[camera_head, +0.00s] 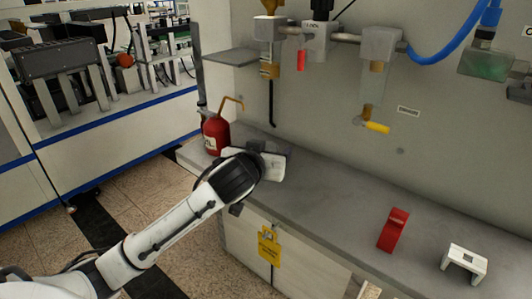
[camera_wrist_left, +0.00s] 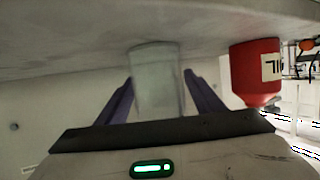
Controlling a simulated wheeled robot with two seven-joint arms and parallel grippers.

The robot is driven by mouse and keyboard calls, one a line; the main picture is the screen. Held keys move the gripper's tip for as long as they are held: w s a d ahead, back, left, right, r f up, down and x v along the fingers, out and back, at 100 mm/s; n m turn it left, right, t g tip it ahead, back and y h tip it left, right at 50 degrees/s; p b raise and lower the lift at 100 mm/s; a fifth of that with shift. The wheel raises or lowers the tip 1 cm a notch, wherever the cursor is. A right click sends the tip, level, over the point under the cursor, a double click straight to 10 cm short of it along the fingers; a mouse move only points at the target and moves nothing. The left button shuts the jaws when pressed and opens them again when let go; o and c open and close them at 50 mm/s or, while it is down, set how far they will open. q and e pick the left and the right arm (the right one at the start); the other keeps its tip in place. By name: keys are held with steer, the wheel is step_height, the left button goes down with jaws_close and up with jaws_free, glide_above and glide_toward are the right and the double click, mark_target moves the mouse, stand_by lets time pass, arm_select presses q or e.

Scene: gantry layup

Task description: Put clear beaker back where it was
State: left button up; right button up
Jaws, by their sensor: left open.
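The clear beaker (camera_wrist_left: 158,85) shows in the left wrist view, where the picture is upside down with the counter at the top. It stands on the counter between the two fingers of my left gripper (camera_wrist_left: 160,76). The fingers are open on either side of it, with narrow gaps visible. In the head view my left gripper (camera_head: 268,163) is low over the left part of the grey counter (camera_head: 325,195), and its wrist hides the beaker. My right gripper is in neither view.
A red wash bottle (camera_head: 215,134) with a bent spout stands close by, left of the gripper; it also shows in the wrist view (camera_wrist_left: 256,72). A red block (camera_head: 393,230) and a white bracket (camera_head: 464,262) lie farther right. Pipes and valves (camera_head: 318,40) hang above. The counter's middle is clear.

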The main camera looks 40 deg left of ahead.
arm_select(q)
steer(key=v, duration=1.2)
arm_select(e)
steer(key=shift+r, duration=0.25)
arm_select(q)
steer(key=shift+s, duration=0.1)
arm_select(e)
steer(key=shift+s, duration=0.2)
